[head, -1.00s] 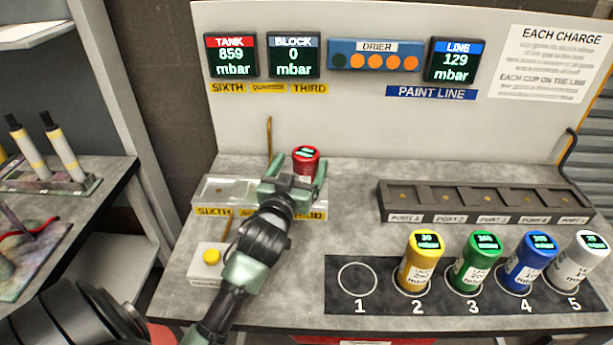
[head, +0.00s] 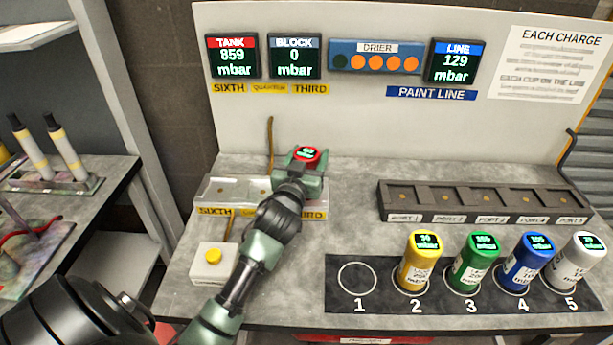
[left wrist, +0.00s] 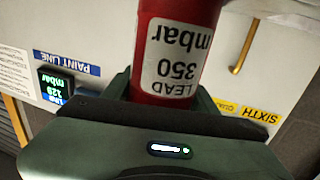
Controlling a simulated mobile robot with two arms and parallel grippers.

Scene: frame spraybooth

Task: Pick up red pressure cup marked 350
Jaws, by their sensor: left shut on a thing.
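The red pressure cup (head: 306,154) stands at the right end of the clear block at the back of the bench. In the left wrist view the red cup (left wrist: 178,50) fills the upper middle, and its white label reads "LEAD 350 mbar", upside down. My left gripper (head: 308,176) is shut on the red cup, with its fingers on both sides of the body. The left gripper (left wrist: 170,95) hides the cup's lower part in both views. My right gripper is not in view.
Yellow (head: 419,262), green (head: 474,262), blue (head: 528,262) and grey (head: 580,262) cups stand on spots 2 to 5 of the black mat. Spot 1 (head: 357,279) is empty. A dark port rack (head: 450,217) stands behind. A yellow-button box (head: 213,262) sits at left.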

